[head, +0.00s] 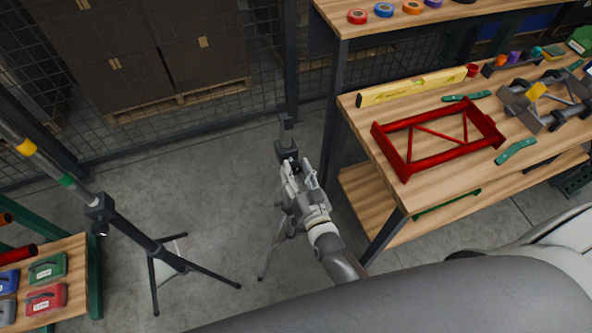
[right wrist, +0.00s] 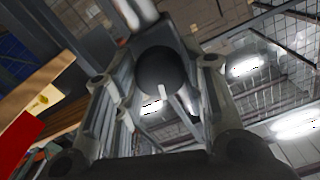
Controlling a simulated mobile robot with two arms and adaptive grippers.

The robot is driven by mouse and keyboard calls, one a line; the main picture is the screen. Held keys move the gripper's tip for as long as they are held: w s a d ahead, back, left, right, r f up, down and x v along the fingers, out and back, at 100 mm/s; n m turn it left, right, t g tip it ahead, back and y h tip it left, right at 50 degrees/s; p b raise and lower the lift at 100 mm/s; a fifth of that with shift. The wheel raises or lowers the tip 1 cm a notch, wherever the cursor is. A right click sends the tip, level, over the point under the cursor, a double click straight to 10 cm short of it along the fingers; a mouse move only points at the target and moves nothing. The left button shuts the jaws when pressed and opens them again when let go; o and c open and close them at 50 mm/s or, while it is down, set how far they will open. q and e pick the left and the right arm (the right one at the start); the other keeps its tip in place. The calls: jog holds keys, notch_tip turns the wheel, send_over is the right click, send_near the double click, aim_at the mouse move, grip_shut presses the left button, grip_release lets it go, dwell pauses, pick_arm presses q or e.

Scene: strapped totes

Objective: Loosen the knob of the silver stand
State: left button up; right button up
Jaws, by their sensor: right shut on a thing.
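The silver stand (head: 271,250) is a tripod on the concrete floor, in the middle of the head view. Its upper part has a dark clamp block (head: 287,150). My right gripper (head: 296,172) reaches the stand from the lower right and hides part of it. In the right wrist view a round black knob (right wrist: 160,70) with a white mark sits between the fingers, and the gripper is shut on it. A pale pole (right wrist: 140,12) shows beyond the knob. In the head view the knob is hidden by the gripper. My left gripper is not in view.
A wooden workbench (head: 385,150) with a red frame (head: 407,165) and a yellow level (head: 410,87) stands at the right. A black-legged stand (head: 195,272) with a banded pole is at the left. Bare floor lies between it and the silver stand.

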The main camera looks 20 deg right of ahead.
jog(key=shift+f, duration=0.15)
jog(key=o, duration=1)
jog(key=s, duration=1.2)
jog(key=shift+d, duration=0.2)
